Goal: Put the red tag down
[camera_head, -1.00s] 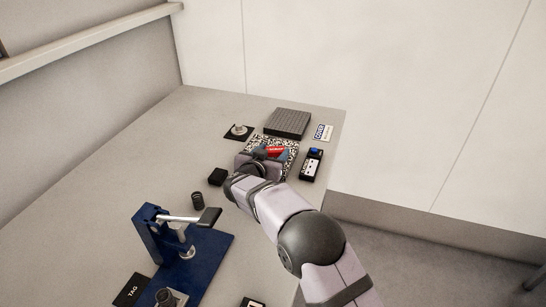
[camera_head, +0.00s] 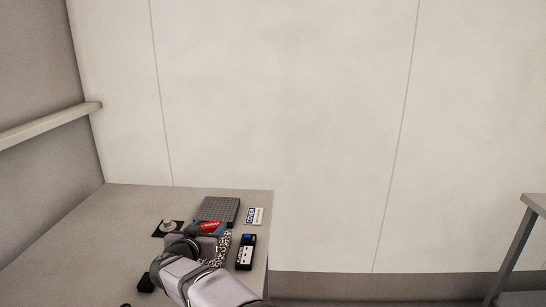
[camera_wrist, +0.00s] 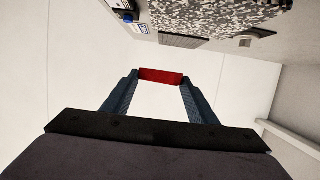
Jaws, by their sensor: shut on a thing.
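The red tag (camera_wrist: 161,76) is held between the two fingertips of my gripper (camera_wrist: 160,80) in the wrist view. In the head view the red tag (camera_head: 209,227) shows just beyond my gripper (camera_head: 205,232), over the far part of the table. My gripper is shut on the tag. In the wrist view the tag is apart from the speckled pad (camera_wrist: 215,15). In the head view my arm hides most of this pad.
A grey ribbed block (camera_head: 218,209), a "COVER" card (camera_head: 254,216), a black device with a blue top (camera_head: 245,252) and a dark square with a metal knob (camera_head: 169,228) surround the pad. The table's left part (camera_head: 75,240) looks clear.

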